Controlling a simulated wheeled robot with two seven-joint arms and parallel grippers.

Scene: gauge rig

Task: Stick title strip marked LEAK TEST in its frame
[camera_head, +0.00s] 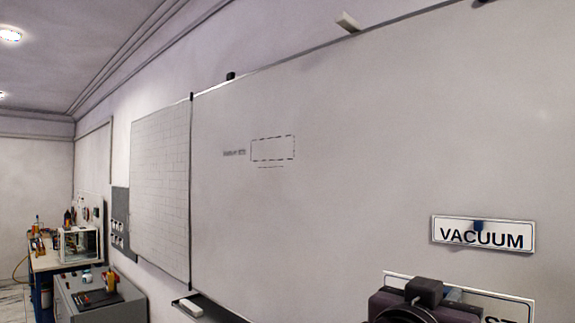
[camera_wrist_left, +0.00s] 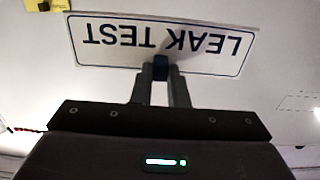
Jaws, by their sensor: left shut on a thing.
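The LEAK TEST strip (camera_wrist_left: 163,45) is a white plate with a dark border, upside down in the left wrist view. In the head view the strip (camera_head: 505,306) shows at the bottom right, mostly hidden behind my left gripper. My left gripper (camera_wrist_left: 160,68) is shut on the strip's dark blue tab at its middle; in the head view the gripper's body (camera_head: 415,298) shows. I cannot tell whether the strip touches the board. The dashed frame (camera_head: 272,148) is empty on the whiteboard, left of the strip, with small blurred lettering beside it. My right gripper is not in view.
A VACUUM strip (camera_head: 482,234) with a blue tab is on the whiteboard (camera_head: 340,210) just above the held strip. A gridded panel (camera_head: 160,190) and a bench (camera_head: 62,260) are at the left. The board between strip and frame is clear.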

